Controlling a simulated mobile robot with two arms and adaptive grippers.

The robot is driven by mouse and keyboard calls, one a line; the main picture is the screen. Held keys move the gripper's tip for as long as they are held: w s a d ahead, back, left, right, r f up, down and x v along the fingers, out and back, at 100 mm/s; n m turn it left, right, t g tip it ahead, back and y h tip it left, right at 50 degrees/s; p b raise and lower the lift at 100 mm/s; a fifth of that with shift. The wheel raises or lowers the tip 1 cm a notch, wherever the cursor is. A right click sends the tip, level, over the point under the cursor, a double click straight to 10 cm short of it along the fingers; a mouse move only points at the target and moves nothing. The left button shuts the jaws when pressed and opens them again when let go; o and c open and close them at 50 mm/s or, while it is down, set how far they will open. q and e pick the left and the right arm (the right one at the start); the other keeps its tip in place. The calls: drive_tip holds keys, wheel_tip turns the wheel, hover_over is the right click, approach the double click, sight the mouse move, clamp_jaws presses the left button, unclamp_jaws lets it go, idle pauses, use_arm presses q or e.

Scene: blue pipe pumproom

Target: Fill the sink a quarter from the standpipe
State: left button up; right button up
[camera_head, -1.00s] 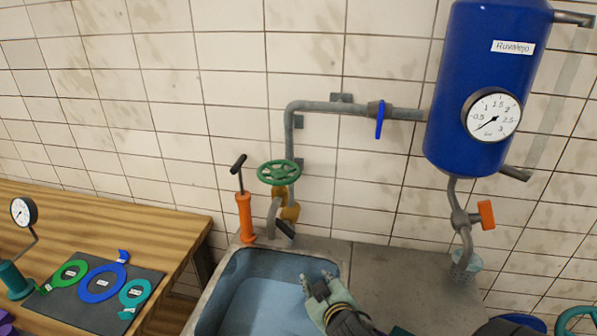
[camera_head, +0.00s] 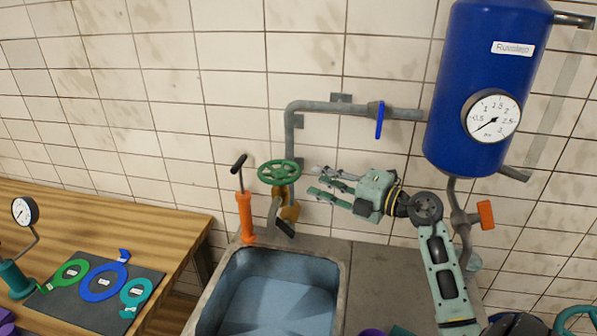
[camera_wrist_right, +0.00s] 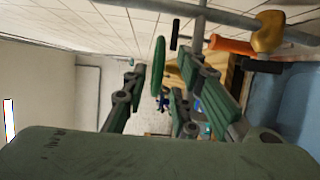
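The sink (camera_head: 342,290) is a grey stone basin with a blue inside, at the bottom middle of the head view. I cannot tell the water level in it. The standpipe (camera_head: 290,135) is a grey pipe on the wall, with a green handwheel (camera_head: 278,172) and a spout (camera_head: 273,212) above the sink's back edge. My right gripper (camera_head: 313,181) is open and empty, just right of the handwheel, fingers pointing left at it. In the right wrist view the wheel (camera_wrist_right: 158,66) shows edge-on between the spread fingers, apparently apart from them. My left gripper is out of view.
A blue-handled valve (camera_head: 379,120) sits on the pipe to the blue tank (camera_head: 480,80) with its gauge. An orange hand pump (camera_head: 245,215) stands close left of the handwheel. A wooden table (camera_head: 180,228) with coloured rings is at left. The counter right of the sink is mostly bare.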

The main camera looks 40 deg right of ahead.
sight(298, 170)
drive_tip(key=p+x, duration=0.2)
drive_tip(key=x, duration=0.4)
drive_tip(key=shift+w+a+r, duration=0.15)
drive_tip(key=shift+w, duration=0.05)
drive_tip(key=shift+w+a+p, duration=0.15)
drive_tip(key=shift+w+p, duration=0.15)
drive_tip(key=shift+w, duration=0.2)
clamp_jaws()
